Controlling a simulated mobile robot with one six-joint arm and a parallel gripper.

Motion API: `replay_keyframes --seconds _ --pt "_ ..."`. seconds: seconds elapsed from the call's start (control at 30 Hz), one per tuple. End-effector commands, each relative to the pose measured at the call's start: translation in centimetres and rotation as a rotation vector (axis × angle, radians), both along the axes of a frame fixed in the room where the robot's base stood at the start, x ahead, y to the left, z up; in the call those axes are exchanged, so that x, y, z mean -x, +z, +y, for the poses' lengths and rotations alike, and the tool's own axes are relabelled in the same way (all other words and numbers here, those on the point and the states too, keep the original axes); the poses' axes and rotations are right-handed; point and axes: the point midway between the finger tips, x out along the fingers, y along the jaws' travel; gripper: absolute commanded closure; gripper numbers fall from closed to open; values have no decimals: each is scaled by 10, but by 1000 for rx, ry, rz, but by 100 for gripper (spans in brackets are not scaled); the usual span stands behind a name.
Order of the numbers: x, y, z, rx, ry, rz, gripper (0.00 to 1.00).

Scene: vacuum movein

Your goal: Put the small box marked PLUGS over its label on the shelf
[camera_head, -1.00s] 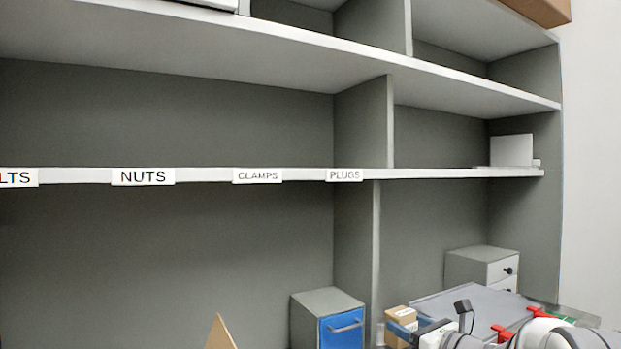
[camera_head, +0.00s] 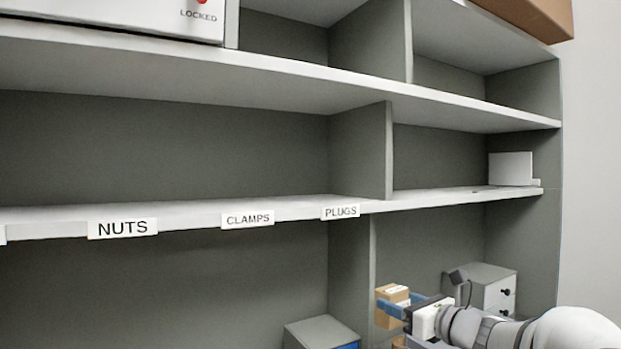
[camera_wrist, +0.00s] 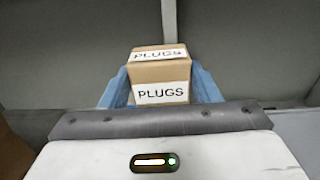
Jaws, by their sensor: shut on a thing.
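The small brown box marked PLUGS (camera_wrist: 160,72) is between the blue fingers of my gripper (camera_wrist: 160,98) in the wrist view, with its white PLUGS labels facing the camera. In the head view the same box (camera_head: 392,294) shows at the lower right, held by my gripper (camera_head: 392,310), below the level of the labelled shelf board. The white PLUGS label (camera_head: 341,212) is on the front edge of the shelf (camera_head: 290,207), up and left of the box. The shelf top above that label is bare.
A CLAMPS label (camera_head: 248,219) and a NUTS label (camera_head: 123,228) are further left on the edge. An upright divider (camera_head: 389,150) stands just right of the PLUGS label. A white box (camera_head: 511,168) sits on the right shelf section. Grey drawer units (camera_head: 484,286) (camera_head: 320,333) stand below.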

Motion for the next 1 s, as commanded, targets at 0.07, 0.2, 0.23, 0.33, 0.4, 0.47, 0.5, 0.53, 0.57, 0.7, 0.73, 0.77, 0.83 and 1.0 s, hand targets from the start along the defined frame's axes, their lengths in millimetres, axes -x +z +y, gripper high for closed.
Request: replay_keyframes --seconds 0.07,0.2,0.23,0.33,0.4,0.47,0.5,0.53,0.57,0.7,0.73,0.77,0.83,1.0 --pt "16 60 7 4 2 -5 77" --pt "42 129 18 5 0 -2 77" --pt "48 143 20 6 -2 -2 77" --pt "68 191 26 5 -7 -3 77" --pt "82 223 31 5 -14 -4 77" --pt "94 249 34 4 -18 -5 77" --pt "102 264 36 4 -22 -5 77" --pt "107 275 38 3 -25 -6 77" --pt "112 285 39 2 -27 -8 77" --pt "131 320 44 -1 -39 -10 77" --pt "134 324 44 -2 -40 -11 77" --pt "137 328 45 -3 -42 -10 77" --pt "141 334 46 -3 -44 -11 77" --pt "129 338 57 -7 -41 -8 77"
